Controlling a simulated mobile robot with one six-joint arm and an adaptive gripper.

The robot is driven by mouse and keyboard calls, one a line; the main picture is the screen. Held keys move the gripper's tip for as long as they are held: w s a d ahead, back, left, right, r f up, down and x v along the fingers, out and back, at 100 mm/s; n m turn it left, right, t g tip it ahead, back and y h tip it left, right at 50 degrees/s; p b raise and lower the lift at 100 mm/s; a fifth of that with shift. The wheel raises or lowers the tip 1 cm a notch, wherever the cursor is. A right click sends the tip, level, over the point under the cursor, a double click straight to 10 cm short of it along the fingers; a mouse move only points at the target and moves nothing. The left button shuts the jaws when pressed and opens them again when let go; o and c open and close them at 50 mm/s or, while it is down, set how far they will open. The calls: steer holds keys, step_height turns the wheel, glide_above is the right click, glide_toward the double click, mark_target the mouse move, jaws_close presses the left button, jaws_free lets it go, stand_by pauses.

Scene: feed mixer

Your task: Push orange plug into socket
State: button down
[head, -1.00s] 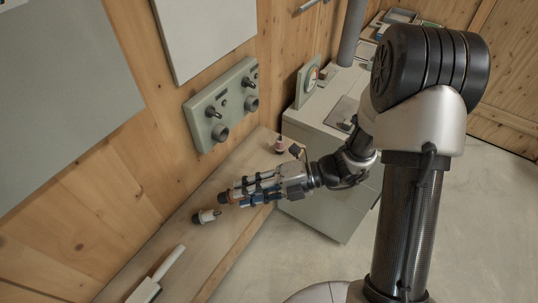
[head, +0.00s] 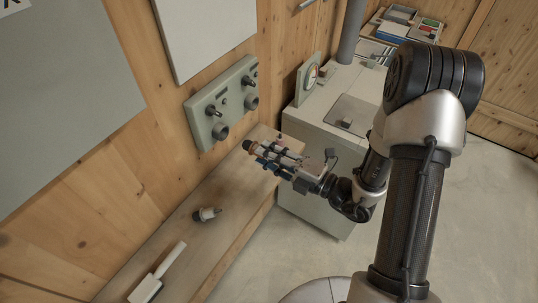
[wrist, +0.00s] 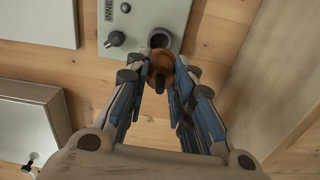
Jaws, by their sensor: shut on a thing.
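The orange plug (wrist: 161,66) shows between my fingertips in the wrist view. My gripper (head: 258,152) is shut on it, and a dark end (head: 248,145) of it sticks out ahead of the fingers in the head view. A grey-green wall panel carries two round grey sockets, a near one (head: 220,131) and a far one (head: 251,102). In the head view the plug is below the panel and apart from it. In the wrist view a socket (wrist: 160,39) shows just beyond the plug, which overlaps its lower edge. The fingers hide the plug's sides.
A white plug with a dark end (head: 206,214) lies on the wooden shelf (head: 215,185). A white-handled tool (head: 162,268) lies nearer. Black knobs (head: 213,110) stick out of the panel beside the sockets. A grey cabinet (head: 313,190) stands behind my gripper.

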mark_target(244, 143)
steer(key=shift+p+x, duration=0.55)
steer(key=shift+x, duration=2.25)
steer(key=shift+p, duration=0.6)
steer(key=shift+p+x, duration=0.7)
steer(key=shift+x, duration=1.1)
stand_by(2.1)
steer(key=c, duration=1.3)
jaws_free()
